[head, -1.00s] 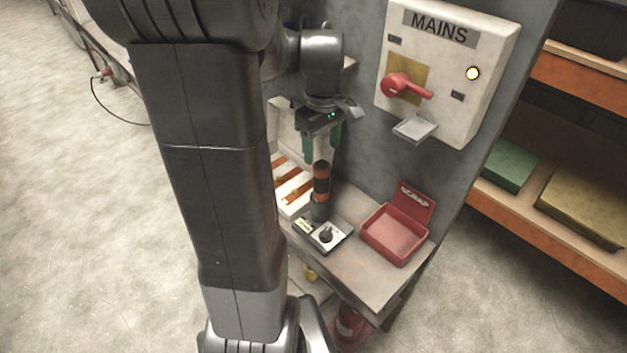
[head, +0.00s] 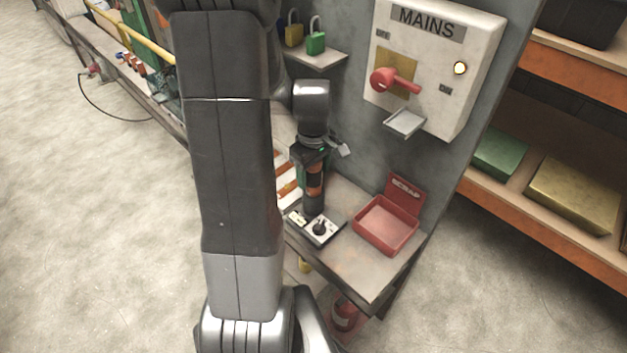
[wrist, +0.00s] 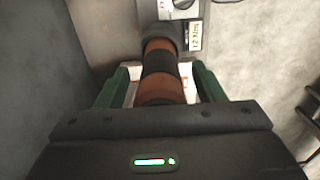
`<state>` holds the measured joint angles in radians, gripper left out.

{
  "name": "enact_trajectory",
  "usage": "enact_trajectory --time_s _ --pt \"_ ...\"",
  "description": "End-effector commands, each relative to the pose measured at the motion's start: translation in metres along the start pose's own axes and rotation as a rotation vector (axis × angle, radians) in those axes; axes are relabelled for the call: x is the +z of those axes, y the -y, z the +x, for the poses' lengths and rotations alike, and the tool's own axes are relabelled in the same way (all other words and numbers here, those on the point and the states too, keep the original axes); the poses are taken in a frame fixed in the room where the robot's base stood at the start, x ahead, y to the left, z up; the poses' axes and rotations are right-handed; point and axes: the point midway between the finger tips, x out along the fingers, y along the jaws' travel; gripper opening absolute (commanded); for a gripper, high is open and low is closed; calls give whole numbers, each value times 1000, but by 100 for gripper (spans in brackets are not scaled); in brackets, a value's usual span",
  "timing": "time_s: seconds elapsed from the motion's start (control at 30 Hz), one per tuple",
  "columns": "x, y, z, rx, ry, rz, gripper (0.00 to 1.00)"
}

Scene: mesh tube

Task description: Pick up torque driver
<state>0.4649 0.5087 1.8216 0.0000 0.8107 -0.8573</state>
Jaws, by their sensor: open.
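The torque driver (head: 315,190) has an orange-and-black banded grip and stands upright on the bench beside a small dial unit (head: 317,228). In the wrist view, the driver (wrist: 160,70) lies between the two green fingers of my gripper (wrist: 161,86). The fingers are open, one on each side of the orange grip, and a gap shows at each side. In the head view my gripper (head: 312,176) is lowered around the grip's upper part. The driver's top end is hidden by the gripper body.
A red scrap tray (head: 387,226) stands right of the driver. The mains box (head: 435,60) with a red handle and a small ledge (head: 404,122) is on the grey wall behind. A shelf with padlocks (head: 316,40) is above. White-and-orange items (head: 288,180) lie left.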

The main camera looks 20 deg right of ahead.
Motion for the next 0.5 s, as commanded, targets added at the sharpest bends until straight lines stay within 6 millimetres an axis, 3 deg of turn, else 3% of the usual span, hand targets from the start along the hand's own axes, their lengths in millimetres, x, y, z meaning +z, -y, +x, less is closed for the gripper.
enact_trajectory --time_s 0.13,0.4,0.5 --pt "0 0 0 0 0 0 63" --pt "0 0 0 0 0 0 10" --pt "0 0 -1 1 -1 0 10"
